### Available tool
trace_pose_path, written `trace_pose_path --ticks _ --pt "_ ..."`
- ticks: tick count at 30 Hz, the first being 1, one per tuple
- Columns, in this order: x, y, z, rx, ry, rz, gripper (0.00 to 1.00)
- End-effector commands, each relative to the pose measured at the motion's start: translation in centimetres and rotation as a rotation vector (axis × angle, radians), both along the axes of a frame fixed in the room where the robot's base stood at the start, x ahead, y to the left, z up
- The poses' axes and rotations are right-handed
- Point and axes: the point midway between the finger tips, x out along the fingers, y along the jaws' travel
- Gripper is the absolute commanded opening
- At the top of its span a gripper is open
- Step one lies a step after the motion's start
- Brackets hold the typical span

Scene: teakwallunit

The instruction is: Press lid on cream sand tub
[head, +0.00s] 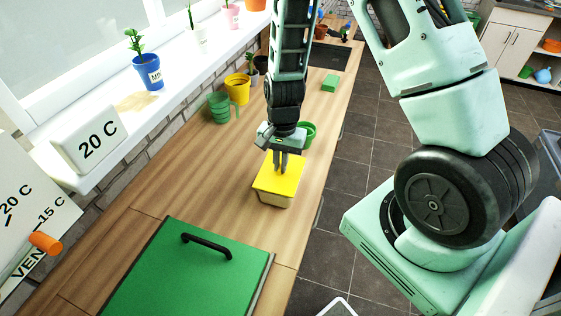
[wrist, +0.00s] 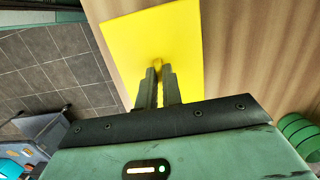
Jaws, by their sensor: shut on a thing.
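The cream sand tub (head: 273,200) stands on the wooden counter, with the yellow lid (head: 270,181) over its top. Whether the lid is fully seated cannot be told. My gripper (head: 281,172) points down over the lid and is shut on the small yellow knob at its middle. In the wrist view the lid (wrist: 150,45) fills the upper middle. The gripper's fingertips (wrist: 158,68) close around the knob there. The tub is hidden under the lid in the wrist view.
A green board with a black handle (head: 190,275) lies nearer on the counter (head: 150,212). A green cup (head: 219,108), a yellow pot (head: 237,88) and a green pot (head: 308,132) stand farther back. The counter's right edge runs close to the tub.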

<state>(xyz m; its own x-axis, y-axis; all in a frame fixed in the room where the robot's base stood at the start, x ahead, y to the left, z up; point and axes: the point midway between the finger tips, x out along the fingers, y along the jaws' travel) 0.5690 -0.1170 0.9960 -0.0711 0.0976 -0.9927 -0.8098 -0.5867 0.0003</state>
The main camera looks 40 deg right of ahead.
Motion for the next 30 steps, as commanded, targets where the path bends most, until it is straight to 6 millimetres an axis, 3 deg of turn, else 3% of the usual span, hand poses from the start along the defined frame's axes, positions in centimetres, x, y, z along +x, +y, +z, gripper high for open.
trace_pose_path --ticks 8,11,17,20,30 --pt "0.01 0.0 0.01 0.0 0.0 0.0 0.0" --pt "0.01 0.0 0.01 0.0 0.0 0.0 0.29" --pt "0.01 0.0 0.01 0.0 0.0 0.0 0.33" --pt "0.01 0.0 0.01 0.0 0.0 0.0 0.55" --pt "0.01 0.0 0.15 0.0 0.0 -0.001 0.55"
